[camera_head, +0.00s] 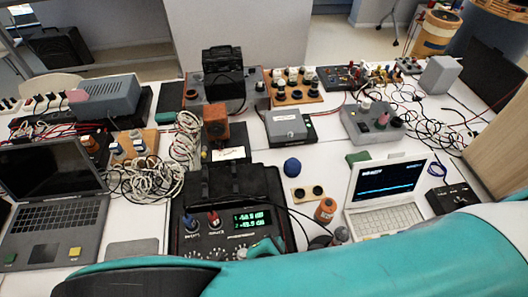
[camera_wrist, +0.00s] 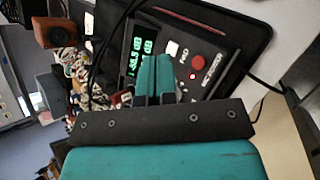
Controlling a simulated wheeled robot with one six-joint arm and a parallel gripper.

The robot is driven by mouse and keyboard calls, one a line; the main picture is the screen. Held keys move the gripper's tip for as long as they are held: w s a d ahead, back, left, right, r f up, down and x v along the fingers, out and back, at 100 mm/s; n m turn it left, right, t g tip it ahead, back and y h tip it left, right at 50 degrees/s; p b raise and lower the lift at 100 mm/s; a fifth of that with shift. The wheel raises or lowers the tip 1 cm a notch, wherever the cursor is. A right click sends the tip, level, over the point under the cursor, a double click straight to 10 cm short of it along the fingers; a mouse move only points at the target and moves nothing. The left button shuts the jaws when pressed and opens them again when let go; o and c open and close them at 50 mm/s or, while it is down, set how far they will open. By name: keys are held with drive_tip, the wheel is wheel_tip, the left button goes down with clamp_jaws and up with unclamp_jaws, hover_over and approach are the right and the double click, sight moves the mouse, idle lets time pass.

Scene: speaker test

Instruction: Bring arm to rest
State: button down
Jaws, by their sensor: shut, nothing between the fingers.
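My gripper (camera_wrist: 154,78) shows in the wrist view with its two teal fingers together and nothing between them. It is in front of a black measuring device (camera_wrist: 225,42) with a lit green display, a red knob and a white knob. I cannot tell the gap between the fingertips and the device. In the head view the same black device (camera_head: 187,226) stands at the front middle of the table. My teal arm crosses the bottom right of that view and hides the table's front edge there.
A dark laptop (camera_head: 50,210) stands left of the device, and a small white laptop (camera_head: 385,197) stands right of it. A blue dome (camera_head: 292,166) and an orange cylinder (camera_head: 325,210) are between. Loose cables (camera_head: 150,180) and several electronic boxes crowd the table behind.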

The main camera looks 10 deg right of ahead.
drive_tip(key=w+d+r+m+g+y+b, duration=0.1)
drive_tip(key=w+r+m+g+b, duration=0.1)
drive_tip(key=r+m+g, duration=0.4)
drive_tip(key=w+r+m+g+y+b, duration=0.1)
drive_tip(key=w+r+m+g+b, duration=0.15)
drive_tip(key=r+m, duration=0.4)
drive_tip(key=s+d+r+m+y+b, duration=0.1)
drive_tip(key=d+r+y, duration=0.2)
drive_tip(key=r, duration=0.5)
drive_tip(key=s+d+r+m+y+b, duration=0.1)
drive_tip(key=s+d+r+y+b, duration=0.1)
drive_tip(key=d+r, duration=0.2)
wheel_tip(320, 180, up, 4)
drive_tip(key=shift+d+f+y+b, duration=0.15)
drive_tip(key=shift+y+b, duration=0.15)
drive_tip(key=shift+y, duration=0.1)
drive_tip(key=shift+m, duration=0.25)
